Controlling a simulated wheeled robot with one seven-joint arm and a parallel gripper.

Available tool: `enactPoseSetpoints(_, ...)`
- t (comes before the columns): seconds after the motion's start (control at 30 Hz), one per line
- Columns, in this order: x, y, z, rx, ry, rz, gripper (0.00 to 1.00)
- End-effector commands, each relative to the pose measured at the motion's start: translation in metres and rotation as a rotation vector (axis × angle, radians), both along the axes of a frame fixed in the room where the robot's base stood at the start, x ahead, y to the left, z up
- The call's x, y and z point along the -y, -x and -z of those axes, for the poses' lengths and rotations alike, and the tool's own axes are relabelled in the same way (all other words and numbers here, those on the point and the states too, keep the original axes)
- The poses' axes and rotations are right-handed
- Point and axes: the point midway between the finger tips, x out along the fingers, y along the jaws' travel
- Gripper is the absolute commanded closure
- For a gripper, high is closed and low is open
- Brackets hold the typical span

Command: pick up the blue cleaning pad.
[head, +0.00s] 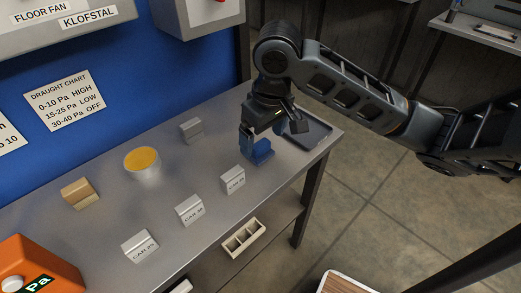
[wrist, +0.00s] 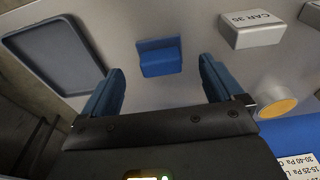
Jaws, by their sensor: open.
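The blue cleaning pad (head: 262,152) lies on the metal table near its right end. In the wrist view the blue pad (wrist: 160,58) shows a flat back part and a raised block at its front, beyond and between my fingertips. My gripper (head: 252,146) is above the table, right at the pad in the head view, with its fingers pointing down. In the wrist view my gripper (wrist: 160,75) has its two blue fingers wide apart, with nothing between them. The pad looks apart from both fingers.
A dark tray (head: 308,133) lies right of the pad. White labelled blocks (head: 233,180), a grey block (head: 191,130), a yellow-topped tin (head: 142,163) and a tan block (head: 80,193) stand to the left. A blue wall panel (head: 190,70) rises behind the table.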

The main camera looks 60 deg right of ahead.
Motion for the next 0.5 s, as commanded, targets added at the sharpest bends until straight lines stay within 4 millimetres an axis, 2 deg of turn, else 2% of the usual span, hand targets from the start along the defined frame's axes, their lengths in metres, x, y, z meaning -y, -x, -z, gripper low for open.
enactPoseSetpoints(0.2, 0.002, -0.007, 0.030, -0.001, -0.001, 0.002, 0.06)
enactPoseSetpoints(0.5, 0.002, -0.009, 0.037, 0.000, -0.001, 0.001, 0.06)
